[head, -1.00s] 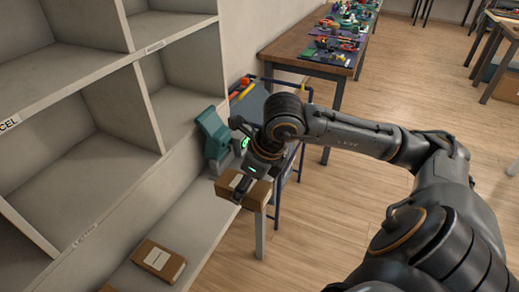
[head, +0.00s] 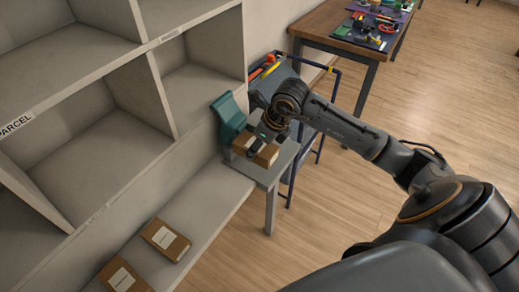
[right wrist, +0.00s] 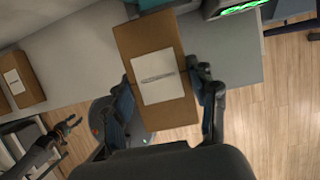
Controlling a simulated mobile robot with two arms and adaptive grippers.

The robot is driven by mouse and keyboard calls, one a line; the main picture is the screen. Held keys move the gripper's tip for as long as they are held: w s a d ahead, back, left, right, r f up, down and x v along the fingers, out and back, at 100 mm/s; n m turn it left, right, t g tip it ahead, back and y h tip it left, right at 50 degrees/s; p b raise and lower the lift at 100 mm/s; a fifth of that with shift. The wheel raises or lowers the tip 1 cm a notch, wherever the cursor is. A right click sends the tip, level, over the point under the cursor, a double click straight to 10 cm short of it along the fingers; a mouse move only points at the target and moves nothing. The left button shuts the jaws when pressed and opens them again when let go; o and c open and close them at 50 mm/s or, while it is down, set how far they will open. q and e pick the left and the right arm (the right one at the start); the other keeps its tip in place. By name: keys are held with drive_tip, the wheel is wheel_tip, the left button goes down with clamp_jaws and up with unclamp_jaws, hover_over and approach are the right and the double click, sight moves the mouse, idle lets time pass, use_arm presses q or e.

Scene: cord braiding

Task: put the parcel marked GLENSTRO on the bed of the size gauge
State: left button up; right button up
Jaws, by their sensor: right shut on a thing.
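My right gripper (head: 262,141) is shut on a brown parcel (head: 268,157). In the right wrist view this parcel (right wrist: 180,112) sits between the two fingers, its white label facing the camera; the print is too small to read. The parcel is over or on a small grey stand (head: 262,172), beside a teal upright piece (head: 229,116) that looks like part of the size gauge. I cannot tell whether the parcel touches the surface. My left gripper (right wrist: 70,125) shows small at the lower left of the right wrist view, its fingers apart and empty.
Two labelled parcels, one nearer the stand (head: 165,240) and one farther (head: 124,277), lie on the low shelf ledge (head: 205,205). Grey pigeonholes (head: 100,175) rise at left. A blue-framed cart (head: 322,120) stands behind the stand. A green-lit display (right wrist: 240,8) is near the parcel.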

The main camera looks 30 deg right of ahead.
drive_tip(key=f, duration=0.1)
drive_tip(key=w+d+f, duration=0.1)
drive_tip(key=w+f, duration=0.1)
drive_tip(key=shift+d+f, duration=0.1)
drive_tip(key=shift+d, duration=0.3)
wheel_tip(320, 180, down, 2)
drive_tip(key=shift+f+p, duration=0.15)
drive_tip(key=shift+p, duration=0.7)
drive_tip(key=shift+w+f, duration=0.1)
drive_tip(key=shift+f, duration=0.3)
drive_tip(key=shift+f, duration=0.15)
drive_tip(key=o, duration=1.1)
drive_tip(key=shift+o, duration=0.2)
